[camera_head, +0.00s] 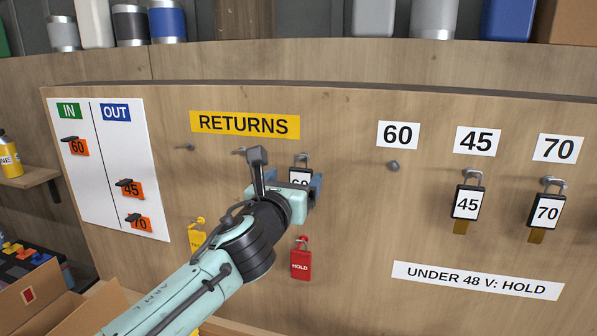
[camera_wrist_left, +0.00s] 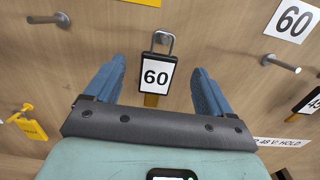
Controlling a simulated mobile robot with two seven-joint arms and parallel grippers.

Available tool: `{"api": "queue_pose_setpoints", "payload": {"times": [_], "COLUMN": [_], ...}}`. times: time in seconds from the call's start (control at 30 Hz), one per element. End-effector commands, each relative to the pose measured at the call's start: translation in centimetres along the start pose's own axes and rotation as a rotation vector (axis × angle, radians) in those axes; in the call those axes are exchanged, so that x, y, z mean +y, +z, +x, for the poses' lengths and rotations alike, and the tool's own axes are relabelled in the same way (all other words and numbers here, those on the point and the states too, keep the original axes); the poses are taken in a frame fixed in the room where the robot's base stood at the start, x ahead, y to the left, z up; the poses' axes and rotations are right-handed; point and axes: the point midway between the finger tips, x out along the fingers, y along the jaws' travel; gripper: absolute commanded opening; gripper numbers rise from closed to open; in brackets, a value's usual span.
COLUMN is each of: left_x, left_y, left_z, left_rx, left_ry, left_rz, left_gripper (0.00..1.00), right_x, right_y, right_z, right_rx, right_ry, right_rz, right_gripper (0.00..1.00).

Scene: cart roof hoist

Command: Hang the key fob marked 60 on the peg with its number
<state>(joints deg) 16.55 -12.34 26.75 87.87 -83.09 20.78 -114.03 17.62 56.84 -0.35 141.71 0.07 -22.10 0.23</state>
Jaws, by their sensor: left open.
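The key fob marked 60 (camera_head: 299,182) hangs by its shackle under the RETURNS sign, partly hidden by my gripper in the head view. In the left wrist view the fob (camera_wrist_left: 156,76) hangs upright between my fingers, with a gap on each side. My left gripper (camera_head: 292,186) is open around it; its blue fingers also show in the left wrist view (camera_wrist_left: 158,84). The peg under the 60 label (camera_head: 393,166) is bare, to the right of the fob; it shows in the left wrist view too (camera_wrist_left: 281,63). My right gripper is in neither view.
Fobs marked 45 (camera_head: 467,202) and 70 (camera_head: 546,210) hang on pegs at the right. An IN/OUT board (camera_head: 108,190) is at the left.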

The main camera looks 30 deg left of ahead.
Motion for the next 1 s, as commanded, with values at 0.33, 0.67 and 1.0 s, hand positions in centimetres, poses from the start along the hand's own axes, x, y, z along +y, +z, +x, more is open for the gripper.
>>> {"api": "queue_pose_setpoints", "payload": {"times": [0.33,0.67,1.0], "left_x": [-0.1,0.0,0.0], "left_y": [0.1,0.0,0.0], "left_z": [4.1,4.4,4.4], "left_rx": [0.0,-0.001,0.0], "left_ry": [-0.001,-0.001,-0.001], "left_rz": [-0.002,-0.002,-0.002], "left_gripper": [0.83,0.83,0.23], "right_x": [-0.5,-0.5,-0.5], "right_y": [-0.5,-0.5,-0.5], "right_z": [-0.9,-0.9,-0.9], "right_rx": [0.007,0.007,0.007], "right_ry": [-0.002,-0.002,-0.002], "right_rz": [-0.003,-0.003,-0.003], "right_gripper": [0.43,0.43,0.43]}}
